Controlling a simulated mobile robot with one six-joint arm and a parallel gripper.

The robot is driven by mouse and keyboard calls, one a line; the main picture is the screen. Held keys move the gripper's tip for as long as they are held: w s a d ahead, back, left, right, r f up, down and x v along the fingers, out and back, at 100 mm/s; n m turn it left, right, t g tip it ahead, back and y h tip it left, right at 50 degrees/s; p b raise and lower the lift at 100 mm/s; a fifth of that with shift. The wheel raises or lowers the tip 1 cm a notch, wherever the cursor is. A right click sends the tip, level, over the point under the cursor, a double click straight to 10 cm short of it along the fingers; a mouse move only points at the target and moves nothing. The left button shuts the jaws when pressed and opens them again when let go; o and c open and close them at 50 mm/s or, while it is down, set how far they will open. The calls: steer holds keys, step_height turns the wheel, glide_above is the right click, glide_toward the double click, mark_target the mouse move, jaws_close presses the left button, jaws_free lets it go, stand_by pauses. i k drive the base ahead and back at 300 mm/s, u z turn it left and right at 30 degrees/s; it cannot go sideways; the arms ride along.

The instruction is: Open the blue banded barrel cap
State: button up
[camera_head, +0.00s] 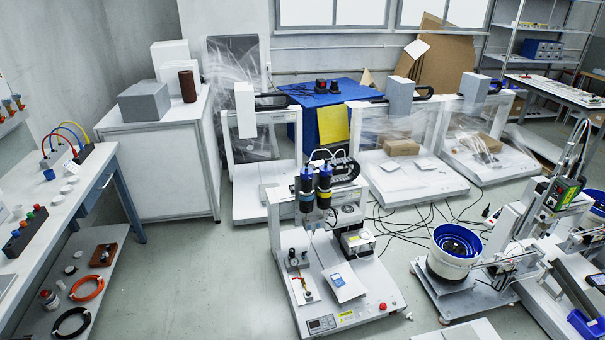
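The gantry screwdriver machine (355,303) stands on the floor in the middle foreground. Two upright dark barrels with blue parts hang side by side at the front of its gantry: a left barrel (306,190) and a right barrel (324,186). Both show blue near the top, and thin pale tubes arch over them. At this size I cannot tell which one is the blue banded barrel, or whether its cap is open or shut. My gripper and arm are not in view.
A white workbench (85,170) with a lower shelf runs along the left. Several white gantry machines stand behind, one of them at the back middle (410,180). A blue and white round feeder (453,250) stands at the right. Cables lie on the floor between. Grey floor (190,285) is clear at left.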

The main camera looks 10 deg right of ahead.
mark_target(308, 175)
steer(key=i, duration=0.65)
steer(key=z, duration=0.05)
steer(key=k, duration=1.3)
steer(key=u, duration=0.55)
steer(key=i, duration=1.25)
steer(key=u, duration=0.35)
